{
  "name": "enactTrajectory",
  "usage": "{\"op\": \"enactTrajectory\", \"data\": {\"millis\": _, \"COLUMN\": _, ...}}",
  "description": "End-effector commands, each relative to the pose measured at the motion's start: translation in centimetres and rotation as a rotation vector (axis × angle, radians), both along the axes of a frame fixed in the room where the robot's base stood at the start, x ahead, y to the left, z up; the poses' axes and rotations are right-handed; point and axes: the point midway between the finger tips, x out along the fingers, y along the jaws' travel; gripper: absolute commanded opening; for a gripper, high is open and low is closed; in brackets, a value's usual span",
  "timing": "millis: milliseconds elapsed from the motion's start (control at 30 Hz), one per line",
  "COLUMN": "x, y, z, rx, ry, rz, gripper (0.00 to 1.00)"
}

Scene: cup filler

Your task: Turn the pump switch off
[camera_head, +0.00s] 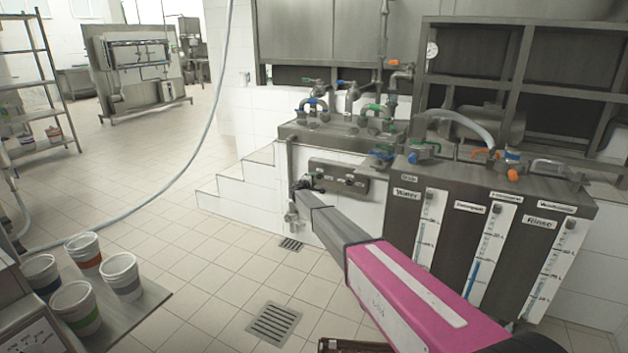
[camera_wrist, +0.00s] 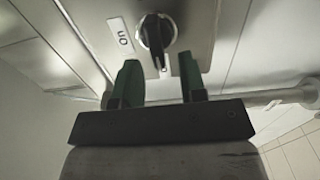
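The pump switch is a black rotary knob (camera_wrist: 157,38) on a grey metal plate in the wrist view. A white label (camera_wrist: 121,36) reading "ON" sits to the left of the knob. The knob's handle runs up and down in the picture, with a pale mark at its lower end. My gripper (camera_wrist: 160,64) has two green fingers spread apart just below the knob, one on each side of its lower end. Contact with the knob cannot be told. In the head view, my arm reaches to the switch panel (camera_head: 350,181), and its end partly hides the panel's left side.
A dark tank unit (camera_head: 400,212) with level gauges stands right of the panel, with pipes and valves (camera_head: 380,110) above. White tiled steps (camera_head: 235,187) lie to the left. Several buckets (camera_head: 122,275) stand at lower left. A hose (camera_head: 205,140) hangs across open floor.

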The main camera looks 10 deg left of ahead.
Motion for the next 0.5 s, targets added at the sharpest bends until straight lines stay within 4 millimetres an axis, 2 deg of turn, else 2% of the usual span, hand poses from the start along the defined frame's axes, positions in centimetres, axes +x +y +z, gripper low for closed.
{"op": "enactTrajectory", "data": {"millis": 300, "x": -5.8, "y": 1.9, "z": 0.0, "rx": -0.001, "ry": 0.001, "rz": 0.001, "gripper": 0.38}}
{"op": "enactTrajectory", "data": {"millis": 500, "x": -8.2, "y": 3.0, "z": 0.0, "rx": -0.002, "ry": 0.001, "rz": 0.001, "gripper": 0.38}}
